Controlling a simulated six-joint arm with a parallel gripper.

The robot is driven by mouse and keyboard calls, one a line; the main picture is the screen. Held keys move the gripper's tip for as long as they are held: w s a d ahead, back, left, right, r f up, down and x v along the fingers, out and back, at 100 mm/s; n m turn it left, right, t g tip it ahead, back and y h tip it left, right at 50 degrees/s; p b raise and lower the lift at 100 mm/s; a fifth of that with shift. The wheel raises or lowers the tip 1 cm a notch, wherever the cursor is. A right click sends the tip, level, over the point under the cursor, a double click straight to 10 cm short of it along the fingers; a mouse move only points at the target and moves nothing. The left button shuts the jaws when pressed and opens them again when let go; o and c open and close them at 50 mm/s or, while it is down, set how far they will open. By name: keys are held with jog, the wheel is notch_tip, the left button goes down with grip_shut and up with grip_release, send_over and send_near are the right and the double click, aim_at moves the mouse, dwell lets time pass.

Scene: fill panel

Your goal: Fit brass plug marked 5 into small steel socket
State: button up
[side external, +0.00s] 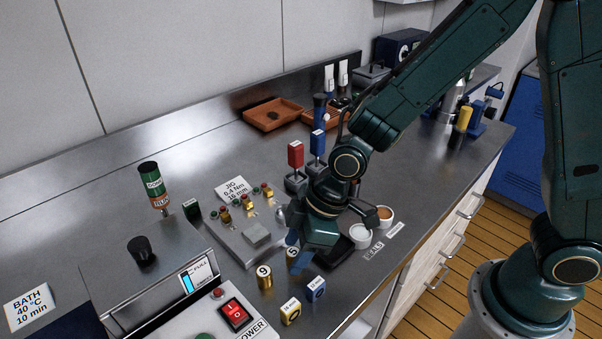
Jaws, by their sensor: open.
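Two short brass plugs with white number tops stand on the steel bench. The left brass plug (264,278) stands clear of my gripper, and its digit looks like 5 or 9. My gripper (299,249) is open, pointing down and left beside this second plug, with nothing seen held. The grey fill panel (232,237) lies behind the plugs with brass fittings, red knobs and a raised grey block. I cannot make out which fitting is the small steel socket.
A control box with a red power switch (236,314) is at front left. Red-topped (296,154) and blue-topped handles stand behind my gripper. Small white cups (360,237) are at its right.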

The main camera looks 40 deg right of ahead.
aim_at(296, 251)
dwell(0.5)
grip_shut()
jog(key=shift+r, duration=0.15)
notch_tip(296, 251, up, 20)
dwell(0.8)
dwell(0.5)
